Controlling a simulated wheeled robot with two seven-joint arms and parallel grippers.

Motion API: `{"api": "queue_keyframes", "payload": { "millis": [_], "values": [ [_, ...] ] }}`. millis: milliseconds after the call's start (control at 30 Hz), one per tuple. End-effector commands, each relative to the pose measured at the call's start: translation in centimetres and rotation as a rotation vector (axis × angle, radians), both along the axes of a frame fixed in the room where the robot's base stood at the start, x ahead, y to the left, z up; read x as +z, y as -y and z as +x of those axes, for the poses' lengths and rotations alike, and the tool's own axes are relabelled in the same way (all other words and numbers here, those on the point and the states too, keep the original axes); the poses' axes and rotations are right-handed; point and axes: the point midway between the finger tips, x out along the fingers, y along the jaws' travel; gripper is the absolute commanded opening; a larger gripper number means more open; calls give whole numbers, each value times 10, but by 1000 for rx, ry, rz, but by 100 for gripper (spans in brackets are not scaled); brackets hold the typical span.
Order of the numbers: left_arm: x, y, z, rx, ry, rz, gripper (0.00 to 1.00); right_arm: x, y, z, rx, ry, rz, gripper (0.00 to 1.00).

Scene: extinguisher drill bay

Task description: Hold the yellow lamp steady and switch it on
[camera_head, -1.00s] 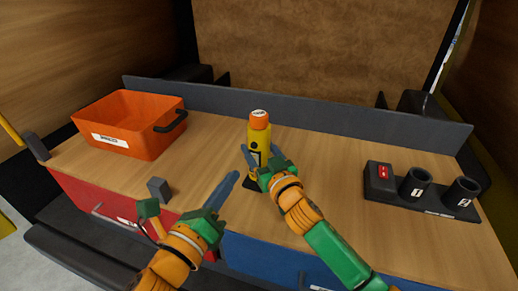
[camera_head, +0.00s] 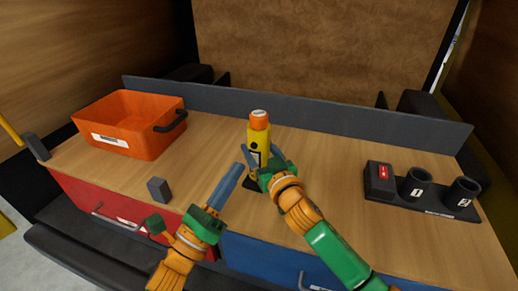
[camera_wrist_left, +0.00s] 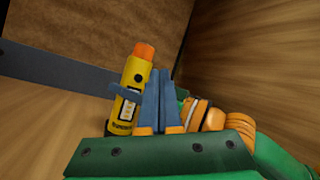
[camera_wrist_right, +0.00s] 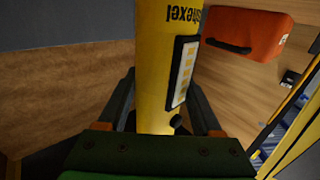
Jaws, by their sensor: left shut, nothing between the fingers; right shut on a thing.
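The yellow lamp (camera_head: 252,137) with an orange top stands upright on the table (camera_head: 330,150). In the left wrist view the lamp (camera_wrist_left: 131,88) shows a dark round spot and a label on its side. My right gripper (camera_head: 254,164) is shut around the lamp's body. In the right wrist view the lamp (camera_wrist_right: 155,60) runs between the fingers, with a pale panel and a dark round knob on its side. My left gripper (camera_head: 238,168) is shut and empty, in front and to the left of the lamp, apart from it. The lamp's foot is partly hidden by my right gripper.
An orange bin (camera_head: 135,140) with a black handle stands at the left. A small grey block (camera_head: 158,190) sits near the front edge. A dark holder (camera_head: 412,198) with a red switch and two numbered cups is at the right. A low grey rail (camera_head: 310,117) closes the back.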

Motion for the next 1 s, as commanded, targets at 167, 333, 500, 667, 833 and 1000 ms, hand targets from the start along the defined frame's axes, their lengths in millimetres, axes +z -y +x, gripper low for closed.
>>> {"api": "queue_keyframes", "payload": {
  "millis": [167, 333, 500, 667, 833, 1000],
  "values": [
    [-13, -9, -14, 2, 131, -18, 0, -1, 0, 0, -1, -2, -1, 0],
    [-13, -6, -8, 0, 166, -22, 0, -1, 0, 0, 0, -2, -1, 0],
    [-13, 6, 22, -1, 166, -22, 0, -1, 0, 0, 0, -2, -1, 0],
    [-13, 16, 47, 1, 165, -21, 0, -1, 0, 0, 0, -2, -1, 0],
    [-13, 22, 61, -1, 165, -21, 0, -1, 0, 0, 0, -2, -1, 0],
    [-13, 23, 63, -2, 163, -22, 0, -1, 0, 0, -1, -2, -1, 0]
  ]
}}
